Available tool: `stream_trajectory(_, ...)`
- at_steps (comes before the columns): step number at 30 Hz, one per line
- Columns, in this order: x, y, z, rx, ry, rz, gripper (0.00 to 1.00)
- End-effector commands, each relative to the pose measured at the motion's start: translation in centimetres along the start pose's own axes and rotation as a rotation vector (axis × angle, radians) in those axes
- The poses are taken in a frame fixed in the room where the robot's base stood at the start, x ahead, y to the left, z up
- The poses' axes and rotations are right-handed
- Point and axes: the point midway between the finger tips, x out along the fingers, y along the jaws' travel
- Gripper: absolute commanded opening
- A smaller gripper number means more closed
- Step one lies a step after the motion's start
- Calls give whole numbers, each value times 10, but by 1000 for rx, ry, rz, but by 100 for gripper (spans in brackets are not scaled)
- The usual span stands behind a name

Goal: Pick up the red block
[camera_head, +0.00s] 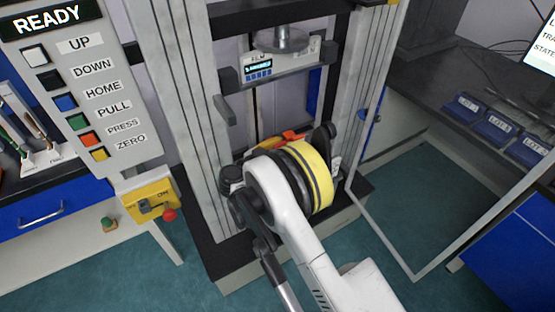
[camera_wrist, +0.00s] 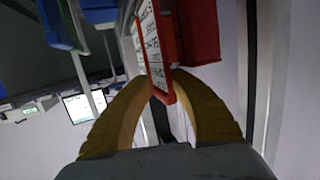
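In the head view a small orange-red piece (camera_head: 291,137) shows just beyond my yellow-ringed wrist, inside the machine frame. My wrist hides most of the fingers there.
The grey machine columns (camera_head: 184,90) stand close on both sides of my wrist. An upper round plate (camera_head: 283,40) hangs above. A button panel (camera_head: 90,85) and yellow switch box (camera_head: 150,199) are at left. An open door frame (camera_head: 381,235) and blue bins (camera_head: 496,128) are at right.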

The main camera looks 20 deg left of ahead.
Motion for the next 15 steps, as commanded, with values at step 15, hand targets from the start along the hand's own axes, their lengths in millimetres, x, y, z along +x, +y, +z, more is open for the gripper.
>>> stream_trajectory(15,-1,0,-5,0,0,0,0)
